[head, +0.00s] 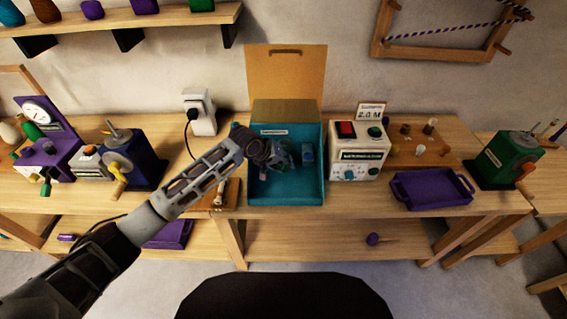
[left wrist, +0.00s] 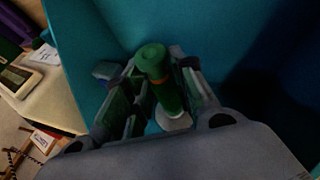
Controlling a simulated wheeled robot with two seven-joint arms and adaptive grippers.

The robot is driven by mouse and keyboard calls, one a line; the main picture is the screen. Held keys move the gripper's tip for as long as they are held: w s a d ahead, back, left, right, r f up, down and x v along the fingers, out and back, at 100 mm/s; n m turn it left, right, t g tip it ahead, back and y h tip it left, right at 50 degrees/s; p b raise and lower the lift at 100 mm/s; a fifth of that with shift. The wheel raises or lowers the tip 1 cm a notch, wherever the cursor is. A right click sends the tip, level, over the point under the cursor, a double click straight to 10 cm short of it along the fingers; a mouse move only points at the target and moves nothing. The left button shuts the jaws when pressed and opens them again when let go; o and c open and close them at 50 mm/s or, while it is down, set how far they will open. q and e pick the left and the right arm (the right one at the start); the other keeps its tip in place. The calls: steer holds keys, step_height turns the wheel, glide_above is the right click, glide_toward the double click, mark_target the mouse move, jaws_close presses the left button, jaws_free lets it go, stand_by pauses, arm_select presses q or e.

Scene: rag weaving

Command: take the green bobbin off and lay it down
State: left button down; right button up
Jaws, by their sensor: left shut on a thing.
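The green bobbin (left wrist: 154,62) shows in the left wrist view as a green cylinder with an orange band and a pale round base. My left gripper (left wrist: 160,92) is shut on it, with a finger on each side. In the head view my left gripper (head: 284,157) is inside the teal open box (head: 286,197) on the bench, and the bobbin is mostly hidden by the fingers there. I cannot tell whether the bobbin's base touches the box floor. My right gripper is not in view.
A blue object (head: 307,152) stands in the box, right of my gripper. The box's lid (head: 286,72) stands open behind. A white control unit (head: 358,152) and a purple tray (head: 433,190) are to the right. A blue winder (head: 136,160) with a crank stands left.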

arm_select(q)
steer(key=shift+s+p, duration=1.3)
steer(key=shift+s, duration=0.15)
stand_by(0.3)
stand_by(0.6)
